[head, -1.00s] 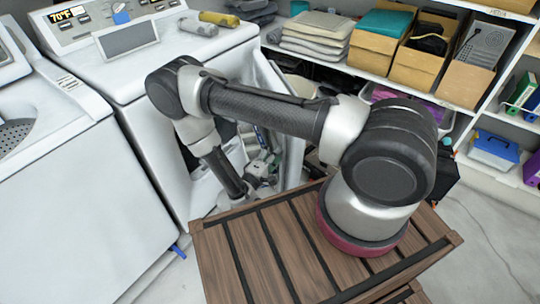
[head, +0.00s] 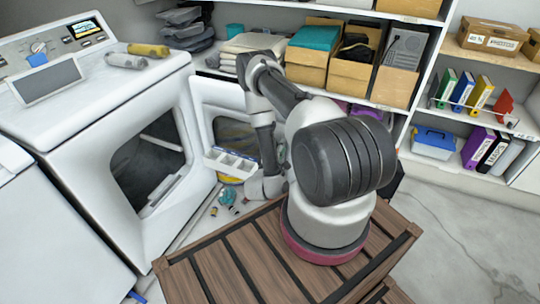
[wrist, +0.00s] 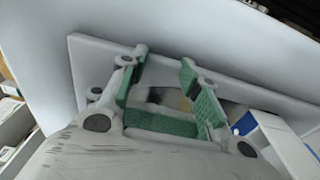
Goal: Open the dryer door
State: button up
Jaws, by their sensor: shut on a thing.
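The white dryer (head: 120,130) stands at the left in the head view, and its dark drum opening is exposed. Its white door (head: 207,95), with a dark window, is swung wide out to the right of the opening. My gripper is low beside the door in the head view, its fingers hidden there by my arm. The exact contact between the pads is hard to see.
A white divided tray (head: 232,165) and small loose items lie by the door. My arm stands on a slatted wooden crate (head: 230,262). Shelves with cardboard boxes (head: 395,85) are behind. Clear floor (head: 470,235) lies at the right.

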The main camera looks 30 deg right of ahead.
jog(key=shift+n+t+y, duration=0.6)
jog(key=shift+t, duration=0.1)
jog(key=shift+w+d, duration=0.35)
jog(key=shift+d, duration=0.3)
jog(key=shift+w+d, duration=0.3)
jog(key=shift+d, duration=0.3)
jog(key=shift+w+d, duration=0.35)
jog(key=shift+d, duration=0.3)
notch_tip(320, 180, up, 10)
